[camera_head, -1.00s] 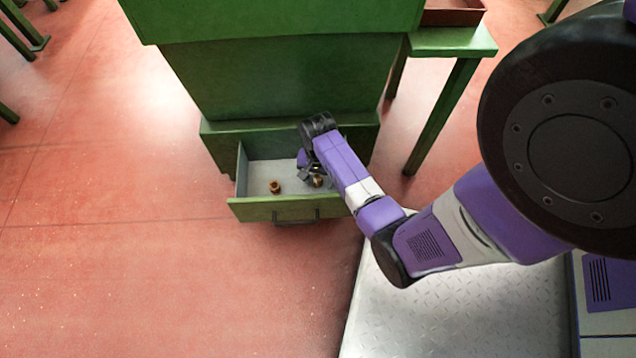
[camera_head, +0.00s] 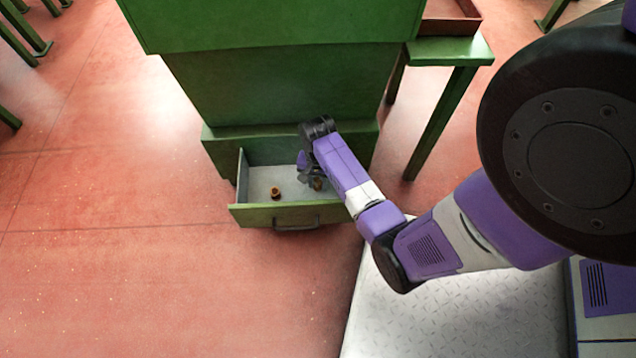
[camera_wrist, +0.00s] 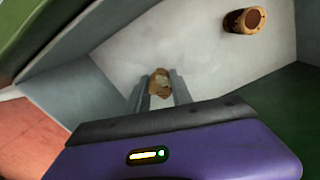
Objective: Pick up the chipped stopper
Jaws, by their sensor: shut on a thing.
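A brown cork stopper (camera_wrist: 159,82) sits between the two fingers of my gripper (camera_wrist: 158,92) in the wrist view. Its top looks uneven, with a paler patch. My gripper is shut on it, down inside the open drawer; whether the stopper touches the drawer floor I cannot tell. In the head view my gripper (camera_head: 310,180) is partly hidden by my arm, and only a bit of the held stopper (camera_head: 318,184) shows. A second stopper (camera_head: 275,193) stands apart in the drawer; it also shows at the upper right of the wrist view (camera_wrist: 244,20), with a round, whole-looking end.
The open drawer (camera_head: 262,215) has a pale floor and low walls around my gripper. The green cabinet (camera_head: 280,85) rises right behind it. A green table (camera_head: 455,50) with a brown tray (camera_head: 450,22) stands to the right. The red floor at left is clear.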

